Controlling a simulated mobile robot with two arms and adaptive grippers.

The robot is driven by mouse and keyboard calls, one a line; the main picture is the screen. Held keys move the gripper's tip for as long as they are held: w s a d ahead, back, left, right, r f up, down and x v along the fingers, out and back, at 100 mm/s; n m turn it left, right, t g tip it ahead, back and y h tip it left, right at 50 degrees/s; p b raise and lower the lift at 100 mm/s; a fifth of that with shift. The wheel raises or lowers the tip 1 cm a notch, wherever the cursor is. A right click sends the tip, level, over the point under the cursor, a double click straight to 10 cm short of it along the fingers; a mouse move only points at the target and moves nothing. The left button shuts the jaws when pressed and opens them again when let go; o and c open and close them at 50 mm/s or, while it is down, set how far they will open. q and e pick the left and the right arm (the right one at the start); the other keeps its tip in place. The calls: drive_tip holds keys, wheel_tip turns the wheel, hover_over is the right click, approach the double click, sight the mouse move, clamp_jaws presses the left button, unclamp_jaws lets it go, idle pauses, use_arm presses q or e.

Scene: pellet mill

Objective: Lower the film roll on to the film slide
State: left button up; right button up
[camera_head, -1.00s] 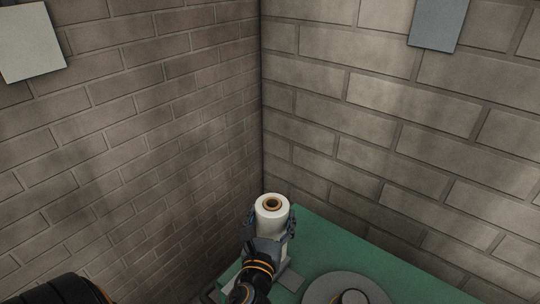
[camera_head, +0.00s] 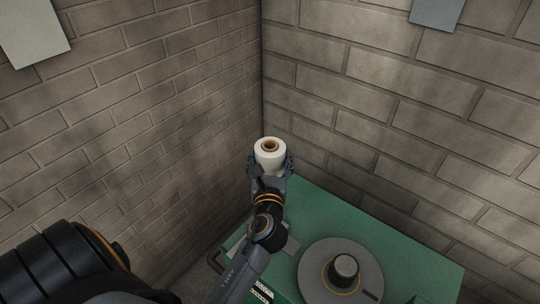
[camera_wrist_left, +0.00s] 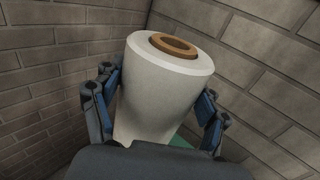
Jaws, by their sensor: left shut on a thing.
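The film roll (camera_head: 270,155) is white with a brown core ring on top. It stands roughly upright in my left gripper (camera_head: 269,166), over the far corner of the green table. In the left wrist view the blue-grey fingers of the gripper (camera_wrist_left: 157,105) close on both sides of the roll (camera_wrist_left: 165,85). The roll's lower end is hidden by the gripper, so I cannot tell its height above the table. My right gripper is not in view.
The green table (camera_head: 400,255) carries a round grey disc (camera_head: 316,262) with a dark knob (camera_head: 344,267). Brick walls (camera_head: 180,130) meet in a corner just behind the roll. Bare green surface shows right of the disc.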

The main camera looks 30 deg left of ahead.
use_arm(q)
drive_tip(key=shift+f+b, duration=1.85)
drive_tip(key=shift+f, duration=1.2)
drive_tip(key=shift+f, duration=0.3)
drive_tip(key=shift+f+b, duration=0.25)
drive_tip(key=shift+b, duration=0.15)
drive_tip(key=shift+f, duration=0.15)
